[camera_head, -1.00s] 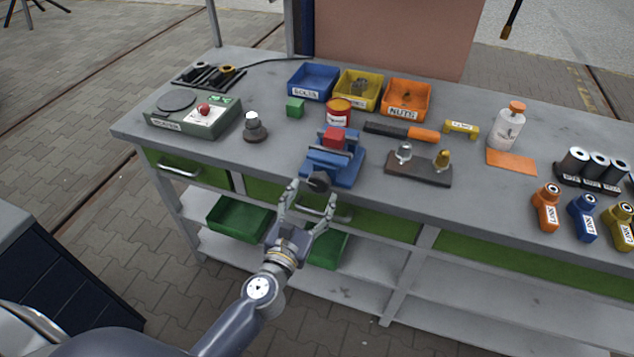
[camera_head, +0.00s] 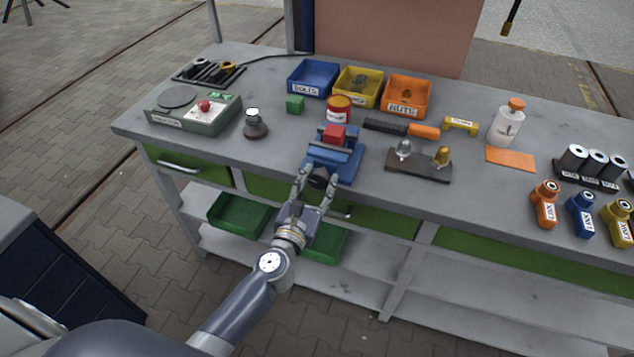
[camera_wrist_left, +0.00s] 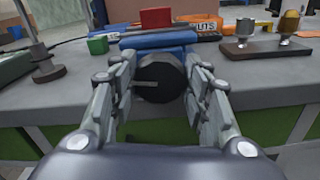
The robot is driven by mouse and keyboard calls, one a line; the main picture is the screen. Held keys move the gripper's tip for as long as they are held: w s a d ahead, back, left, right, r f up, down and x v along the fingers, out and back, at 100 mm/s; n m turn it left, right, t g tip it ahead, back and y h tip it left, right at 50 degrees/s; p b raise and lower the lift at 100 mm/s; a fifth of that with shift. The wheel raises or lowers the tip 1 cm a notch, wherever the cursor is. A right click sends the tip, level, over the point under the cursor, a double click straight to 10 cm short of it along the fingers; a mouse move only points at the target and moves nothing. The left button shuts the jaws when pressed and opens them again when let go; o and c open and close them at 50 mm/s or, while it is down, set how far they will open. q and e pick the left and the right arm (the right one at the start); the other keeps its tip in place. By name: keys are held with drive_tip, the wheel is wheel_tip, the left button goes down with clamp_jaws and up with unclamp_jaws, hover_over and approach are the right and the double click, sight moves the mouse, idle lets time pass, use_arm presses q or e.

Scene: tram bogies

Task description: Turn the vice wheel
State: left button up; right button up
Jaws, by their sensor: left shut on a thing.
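The blue vice (camera_head: 336,158) stands at the front edge of the bench with a red block (camera_head: 334,134) between its jaws. Its dark round wheel (camera_head: 317,180) faces me at the front; it also shows in the left wrist view (camera_wrist_left: 158,80). My left gripper (camera_head: 317,184) is at the wheel, with one finger on each side of it. In the left wrist view the fingers (camera_wrist_left: 160,92) are closed on the wheel's left and right sides. The right gripper is not in view.
Green trays (camera_head: 240,214) sit below on the shelf.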

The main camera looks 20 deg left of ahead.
use_arm(q)
drive_tip(key=shift+m, duration=0.4)
drive_tip(key=shift+r+m+p, duration=0.1)
drive_tip(key=shift+m+p, duration=0.7)
drive_tip(key=shift+m, duration=0.2)
drive_tip(key=m+p, duration=0.1)
drive_tip(key=m, duration=0.1)
drive_tip(key=shift+m, duration=0.3)
drive_tip(key=m+p, duration=0.1)
drive_tip(key=m, duration=0.2)
drive_tip(key=shift+d, duration=0.1)
drive_tip(key=shift+f+m+p, duration=0.2)
drive_tip(key=shift+m+p, duration=0.5)
drive_tip(key=shift+m, duration=1)
drive_tip(key=o, duration=1.1)
drive_tip(key=shift+c, duration=0.2)
